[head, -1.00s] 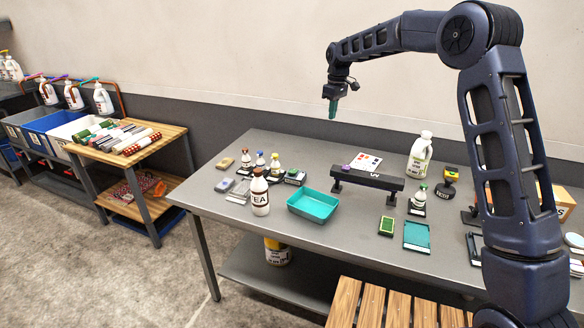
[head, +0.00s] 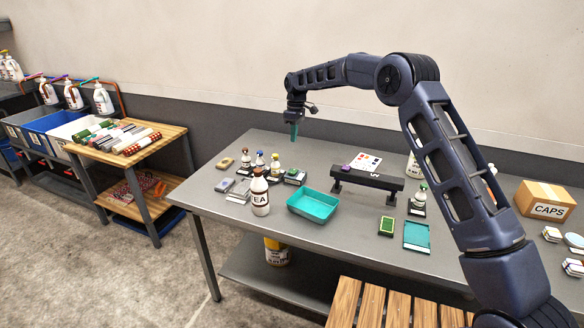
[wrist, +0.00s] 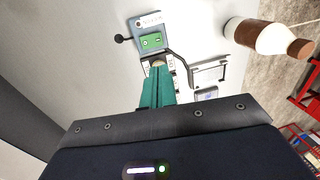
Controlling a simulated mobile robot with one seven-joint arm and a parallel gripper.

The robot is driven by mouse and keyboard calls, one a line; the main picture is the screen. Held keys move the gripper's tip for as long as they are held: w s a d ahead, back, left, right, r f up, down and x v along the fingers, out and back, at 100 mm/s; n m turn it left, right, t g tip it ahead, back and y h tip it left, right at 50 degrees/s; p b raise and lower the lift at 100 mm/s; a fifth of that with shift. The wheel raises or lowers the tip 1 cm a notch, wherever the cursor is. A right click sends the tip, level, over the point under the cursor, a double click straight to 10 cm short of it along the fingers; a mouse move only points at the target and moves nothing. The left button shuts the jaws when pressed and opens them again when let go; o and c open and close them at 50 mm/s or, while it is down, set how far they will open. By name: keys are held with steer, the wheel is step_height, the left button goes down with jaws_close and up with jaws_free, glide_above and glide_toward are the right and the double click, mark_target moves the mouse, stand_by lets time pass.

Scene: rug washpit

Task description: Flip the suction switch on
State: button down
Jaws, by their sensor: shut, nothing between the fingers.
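A small grey switch box (wrist: 150,43) with a green plate shows at the top of the wrist view. It has an upside-down label that I cannot read clearly, and a short lever with a black knob (wrist: 119,39) sticks out at its left. I cannot surely pick this box out in the head view. My gripper (head: 294,134) is shut and empty, its teal fingers pointing down above the back part of the grey table. In the wrist view my gripper's fingertips (wrist: 159,72) show just below the box in the picture; whether they touch it cannot be told.
A white bottle with a brown cap (head: 260,194) stands left of a teal tray (head: 313,205). Several small bottles stand behind it. A dark raised bench (head: 368,178) is right of the tray, and a CAPS carton (head: 545,201) stands at the far right.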

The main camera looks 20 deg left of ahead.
mark_target(292, 173)
steer(key=f, duration=0.4)
steer(key=s+f, duration=0.1)
steer(key=f, duration=0.4)
steer(key=s+f, duration=0.1)
steer(key=f, duration=0.3)
steer(key=shift+f, duration=0.4)
steer(key=shift+s, duration=0.1)
steer(key=shift+f+t, duration=0.25)
steer(key=shift+t, duration=0.05)
steer(key=shift+w+r, duration=0.3)
steer(key=shift+w, duration=0.4)
steer(key=shift+r, duration=0.1)
